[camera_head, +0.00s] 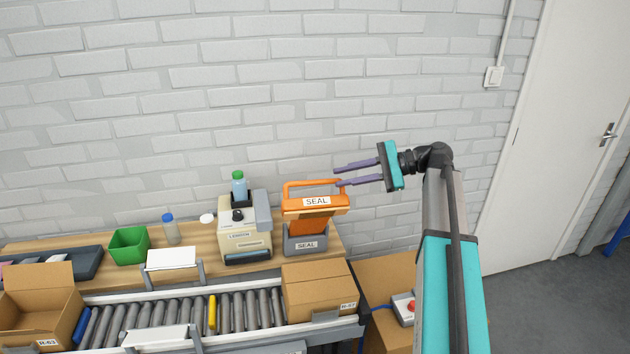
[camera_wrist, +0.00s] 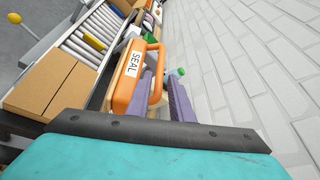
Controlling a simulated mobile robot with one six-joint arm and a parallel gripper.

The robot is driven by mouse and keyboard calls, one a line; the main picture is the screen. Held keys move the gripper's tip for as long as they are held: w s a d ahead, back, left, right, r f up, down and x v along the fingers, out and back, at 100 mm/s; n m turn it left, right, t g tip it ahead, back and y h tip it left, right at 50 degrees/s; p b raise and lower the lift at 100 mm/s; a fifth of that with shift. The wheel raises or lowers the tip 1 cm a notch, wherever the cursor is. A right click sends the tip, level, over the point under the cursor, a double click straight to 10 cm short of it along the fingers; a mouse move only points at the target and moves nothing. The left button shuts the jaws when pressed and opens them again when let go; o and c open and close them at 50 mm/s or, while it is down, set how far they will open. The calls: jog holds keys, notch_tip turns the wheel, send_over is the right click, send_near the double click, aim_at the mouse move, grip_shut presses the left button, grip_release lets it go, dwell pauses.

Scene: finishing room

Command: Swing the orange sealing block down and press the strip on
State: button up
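The orange sealing block (camera_head: 330,204), labelled SEAL, stands raised and tilted above its grey base (camera_head: 291,243) on the wooden bench. Its orange loop handle (camera_head: 299,183) is at the top. My gripper (camera_head: 337,176) reaches in from the right with its two purple fingers apart, tips at the handle's right end. In the wrist view the block (camera_wrist: 124,88) shows with the handle bar (camera_wrist: 157,70) passing between the open fingers (camera_wrist: 162,85). I cannot tell whether either finger touches the bar. I cannot make out a strip.
A cream LEMON machine (camera_head: 240,241) holding a green-capped bottle (camera_head: 239,184) stands just left of the block. A roller conveyor (camera_head: 170,315) with a closed carton (camera_head: 318,292) runs in front. A red-button box (camera_head: 403,308) sits lower right. The brick wall is close behind.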

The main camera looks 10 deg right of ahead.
aim_at(320, 182)
jog(key=p+x, duration=0.2)
jog(key=x, duration=0.7)
jog(key=shift+c, duration=0.3)
grip_shut()
